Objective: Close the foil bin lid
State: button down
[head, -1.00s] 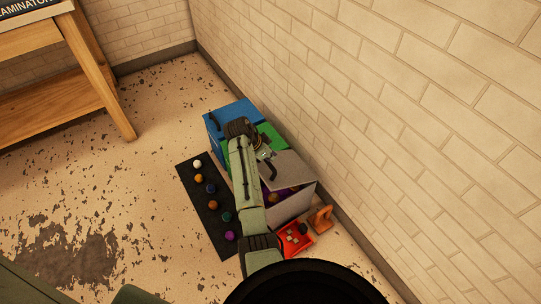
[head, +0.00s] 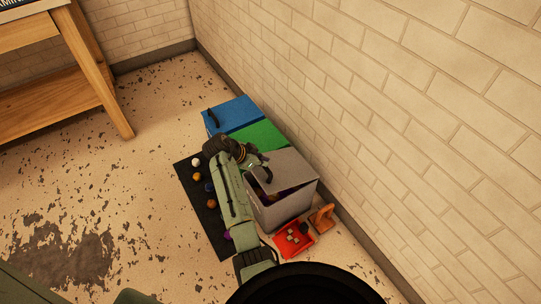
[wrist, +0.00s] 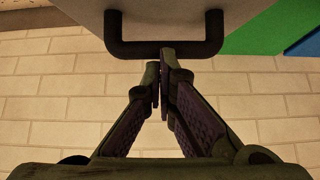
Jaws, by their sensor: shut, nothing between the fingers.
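The foil bin is the grey box (head: 281,213) by the wall. Its grey lid (head: 291,166) is tilted partly open, with a dark gap and some contents showing under its front edge. The lid has a black handle (head: 267,174), which also shows as a U-shaped bar (wrist: 164,49) in the wrist view. My gripper (head: 257,167) is at the lid's front left side. In the wrist view its fingertips (wrist: 161,73) are together and empty, right at the bar; I cannot tell whether they touch it.
Green (head: 259,136) and blue (head: 232,115) bins stand beside the grey one along the brick wall. A black mat (head: 215,232) with several coloured balls lies in front. A red object (head: 293,239) and an orange one (head: 322,217) are on the floor nearby.

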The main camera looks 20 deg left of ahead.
aim_at(258, 175)
jog(key=f+b, duration=0.2)
jog(key=s+a+f+t+h+b, duration=0.1)
jog(key=f, duration=0.1)
jog(key=s+f+t+b, duration=0.1)
jog(key=f+b, duration=0.1)
jog(key=shift+s+a+h+b, duration=0.15)
jog(key=shift+a+h+b, duration=0.15)
jog(key=shift+a+b, duration=0.1)
jog(key=shift+s+a+f+b, duration=0.15)
jog(key=shift+s+f+b, duration=0.05)
jog(key=shift+f+b, duration=0.35)
jog(key=shift+s+a+f+b, duration=0.15)
jog(key=shift+s+f+b, duration=0.05)
jog(key=shift+f+b, duration=0.3)
jog(key=shift+r, duration=0.1)
